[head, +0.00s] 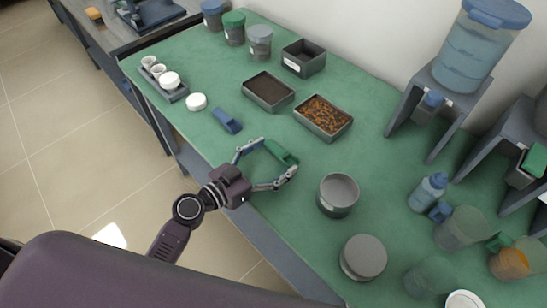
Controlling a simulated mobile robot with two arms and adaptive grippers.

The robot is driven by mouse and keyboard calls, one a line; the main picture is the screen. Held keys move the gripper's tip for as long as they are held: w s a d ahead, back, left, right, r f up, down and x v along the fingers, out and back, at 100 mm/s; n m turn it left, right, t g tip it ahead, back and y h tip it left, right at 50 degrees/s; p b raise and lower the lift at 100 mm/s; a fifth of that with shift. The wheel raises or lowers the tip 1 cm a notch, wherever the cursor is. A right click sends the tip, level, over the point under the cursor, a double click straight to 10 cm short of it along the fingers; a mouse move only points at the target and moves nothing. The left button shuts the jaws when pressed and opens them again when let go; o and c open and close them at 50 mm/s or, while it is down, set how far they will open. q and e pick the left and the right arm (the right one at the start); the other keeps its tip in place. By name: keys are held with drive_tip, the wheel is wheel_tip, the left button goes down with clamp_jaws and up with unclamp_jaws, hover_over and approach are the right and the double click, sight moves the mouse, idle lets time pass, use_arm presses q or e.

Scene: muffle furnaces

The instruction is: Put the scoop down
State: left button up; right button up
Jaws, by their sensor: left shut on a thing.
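A green scoop (281,152) is between the fingertips of my left gripper (277,157), over the green table near its front edge. The fingers are wide apart and shut on the scoop. I cannot tell whether the scoop touches the tabletop. A blue scoop (227,121) lies on the table to the upper left of the gripper. My right gripper is not in view.
Behind the gripper are a tray of brown pieces (323,119), a dark-filled tray (268,91) and an empty dark box (304,58). A grey round pot (338,195) and a grey lidded tin (363,258) stand to the right. A white lid (196,102) lies left.

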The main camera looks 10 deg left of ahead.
use_arm(q)
drive_tip(key=shift+r, duration=0.1)
drive_tip(key=shift+f+b, duration=0.2)
drive_tip(key=shift+b, duration=0.1)
drive_tip(key=o, duration=1.1)
drive_tip(key=shift+o, duration=0.3)
drive_tip(key=shift+r, duration=0.1)
